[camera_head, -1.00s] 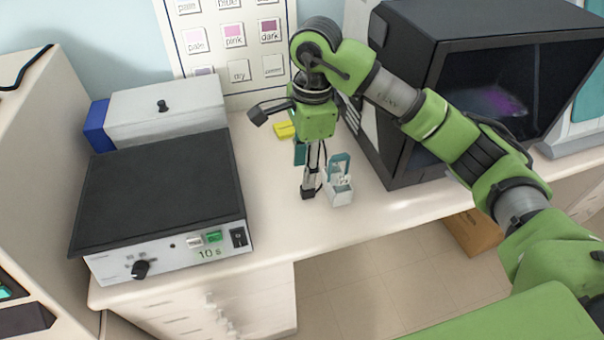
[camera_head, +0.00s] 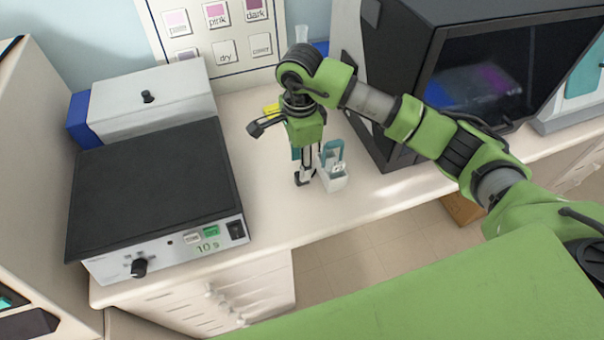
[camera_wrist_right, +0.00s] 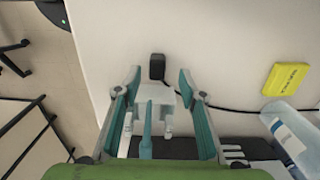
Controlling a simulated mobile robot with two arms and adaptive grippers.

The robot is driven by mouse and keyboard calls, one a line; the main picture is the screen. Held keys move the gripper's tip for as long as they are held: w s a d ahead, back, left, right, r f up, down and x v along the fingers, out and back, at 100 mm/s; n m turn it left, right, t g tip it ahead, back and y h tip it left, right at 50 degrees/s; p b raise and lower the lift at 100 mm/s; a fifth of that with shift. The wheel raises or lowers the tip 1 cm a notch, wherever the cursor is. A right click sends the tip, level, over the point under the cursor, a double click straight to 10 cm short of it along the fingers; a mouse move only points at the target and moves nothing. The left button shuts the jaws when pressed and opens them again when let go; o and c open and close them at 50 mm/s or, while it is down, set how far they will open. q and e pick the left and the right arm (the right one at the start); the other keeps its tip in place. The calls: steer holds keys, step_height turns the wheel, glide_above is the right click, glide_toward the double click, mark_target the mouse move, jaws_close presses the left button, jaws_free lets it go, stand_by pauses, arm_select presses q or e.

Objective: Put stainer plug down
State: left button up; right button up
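The black stainer plug (camera_wrist_right: 156,66) rests on the white counter in the right wrist view, with a thin black cable (camera_wrist_right: 222,107) running to the right. It lies ahead of and between the spread fingertips of my right gripper (camera_wrist_right: 159,78), with a gap on both sides. In the head view this gripper (camera_head: 303,168) points down at the counter. The dark plug (camera_head: 302,179) shows low by its fingertips, partly merged with them. My left gripper is not in view.
A small white container with a teal handle (camera_head: 334,179) stands just right of the gripper. A black-topped device (camera_head: 150,185) stands left. A large dark cabinet (camera_head: 400,80) stands right. A yellow block (camera_wrist_right: 286,79) lies behind. Clear counter lies in front.

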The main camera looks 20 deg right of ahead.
steer(key=shift+s+d+f+p, duration=0.1)
steer(key=shift+s+f+p, duration=0.05)
steer(key=shift+f+p, duration=0.35)
steer(key=shift+s+d+f+p, duration=0.1)
steer(key=shift+s+f+p, duration=0.05)
steer(key=shift+f+p, duration=0.3)
step_height(320, 180, down, 2)
steer(key=shift+f, duration=0.15)
steer(key=shift+f+p, duration=0.2)
steer(key=shift+p, duration=0.1)
steer(key=shift+w+f, duration=0.1)
jaws_close()
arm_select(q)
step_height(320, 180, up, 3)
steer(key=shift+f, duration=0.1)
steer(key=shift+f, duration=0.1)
